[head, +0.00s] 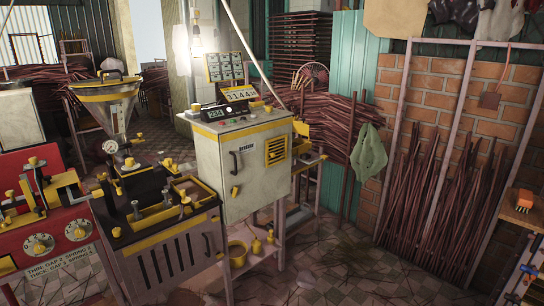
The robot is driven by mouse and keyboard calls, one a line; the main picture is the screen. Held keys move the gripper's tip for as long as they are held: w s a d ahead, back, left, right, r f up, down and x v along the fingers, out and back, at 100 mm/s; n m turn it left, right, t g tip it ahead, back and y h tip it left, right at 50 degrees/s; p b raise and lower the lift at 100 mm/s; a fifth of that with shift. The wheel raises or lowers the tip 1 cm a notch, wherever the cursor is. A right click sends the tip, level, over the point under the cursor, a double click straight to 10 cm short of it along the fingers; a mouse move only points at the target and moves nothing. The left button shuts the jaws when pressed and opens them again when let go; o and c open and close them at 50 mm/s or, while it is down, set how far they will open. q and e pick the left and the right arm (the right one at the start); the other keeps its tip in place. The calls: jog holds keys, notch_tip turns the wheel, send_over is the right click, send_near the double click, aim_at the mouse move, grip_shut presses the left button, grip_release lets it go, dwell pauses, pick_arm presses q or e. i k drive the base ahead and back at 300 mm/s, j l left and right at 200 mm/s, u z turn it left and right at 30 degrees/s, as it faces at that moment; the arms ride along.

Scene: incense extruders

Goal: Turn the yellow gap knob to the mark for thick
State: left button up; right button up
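Two round pale dials with yellow knobs sit on the front of the red machine (55,222) at the lower left. One is the left dial knob (39,246) and the other is the right dial knob (80,232). I cannot tell which is the gap knob, and their pointer positions are too small to read. Below them a label plate (58,264) has lines starting THIN and THICK, each naming GAP and SPRING with small numbers that are hard to read. Neither of my grippers is in view.
A dark machine with yellow trim (165,245) and a steel hopper (110,105) stands right beside the red machine. A grey cabinet (240,165) with digital displays is behind it. Tiled floor (350,270) is open at the lower right. An orange object (524,199) sits on a shelf.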

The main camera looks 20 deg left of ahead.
aim_at(33, 161)
jog(key=i+u, duration=0.8)
jog(key=i, duration=0.2)
